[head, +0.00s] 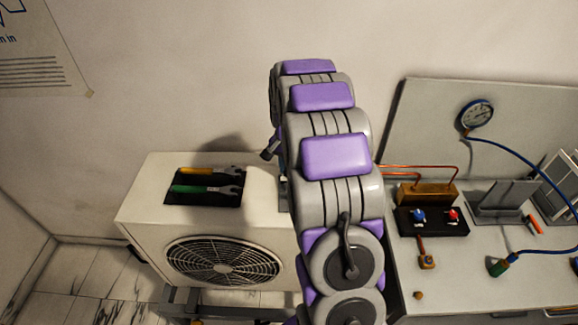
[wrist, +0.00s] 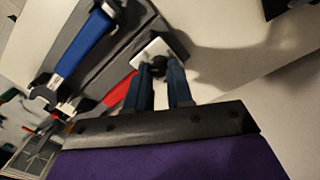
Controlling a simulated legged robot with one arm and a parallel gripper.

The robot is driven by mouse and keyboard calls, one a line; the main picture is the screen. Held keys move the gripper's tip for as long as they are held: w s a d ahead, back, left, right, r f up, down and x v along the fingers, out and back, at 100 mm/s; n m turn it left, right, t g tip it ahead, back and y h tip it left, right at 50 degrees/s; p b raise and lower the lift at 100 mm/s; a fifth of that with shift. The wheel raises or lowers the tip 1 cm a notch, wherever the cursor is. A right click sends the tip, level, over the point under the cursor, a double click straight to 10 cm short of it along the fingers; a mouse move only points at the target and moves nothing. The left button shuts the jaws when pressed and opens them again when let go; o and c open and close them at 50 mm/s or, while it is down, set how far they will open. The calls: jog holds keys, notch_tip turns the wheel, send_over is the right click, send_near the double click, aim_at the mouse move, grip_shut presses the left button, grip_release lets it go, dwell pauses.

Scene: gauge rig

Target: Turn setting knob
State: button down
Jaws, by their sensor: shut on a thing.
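In the wrist view, the two blue fingers of my gripper (wrist: 161,88) are closed around a small dark round knob (wrist: 157,66). The knob sits on a white square plate (wrist: 152,47), and the fingers partly cover it. I cannot make out any marking or pointer on the knob. In the head view, my grey and purple arm stands in the middle and hides the knob and most of my gripper.
A blue handle (wrist: 85,45) and a red handle (wrist: 119,91) lie close to the fingers. A white fan unit (head: 140,215) with two tools on top stands left of my arm. On the right, a bench (head: 470,285) bears a black block (head: 432,228) and a gauge (head: 477,115).

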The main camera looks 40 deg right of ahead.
jog(key=shift+a+f, duration=0.1)
jog(key=shift+f, duration=0.05)
jog(key=c, duration=1)
grip_release()
jog(key=shift+a, duration=0.1)
jog(key=shift+r, duration=0.25)
notch_tip(320, 180, up, 17)
jog(key=shift+w, duration=0.1)
